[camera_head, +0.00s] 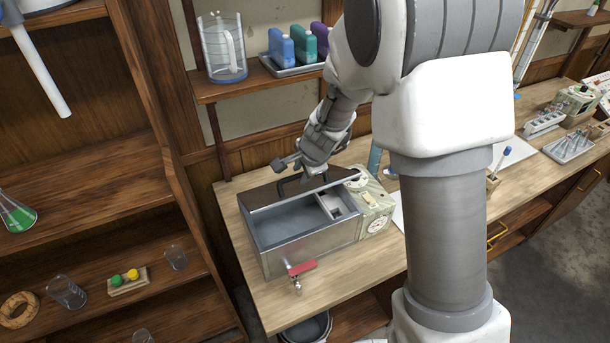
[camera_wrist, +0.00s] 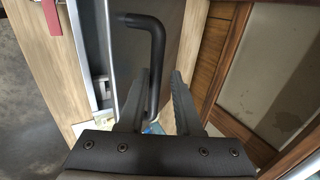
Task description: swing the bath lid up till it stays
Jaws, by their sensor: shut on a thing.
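The bath (camera_head: 310,243) is a grey metal tank on the wooden bench, with its inside showing. Its lid (camera_head: 266,196) is a grey panel raised along the back side of the opening; I cannot tell its exact angle. My gripper (camera_head: 303,176) is at the lid's black handle (camera_head: 284,187). In the wrist view, my gripper (camera_wrist: 161,78) is shut on the bent black handle (camera_wrist: 155,50), which runs between the two fingers. The lid (camera_wrist: 130,70) is the grey panel beside it. My arm hides part of the bench behind the bath.
A control box with dials (camera_head: 374,210) adjoins the bath's right end. A red-handled tap (camera_head: 300,268) sticks out in front. A shelf above holds a glass jug (camera_head: 223,50) and coloured bottles (camera_head: 281,47). A wooden rack (camera_head: 105,200) stands at left.

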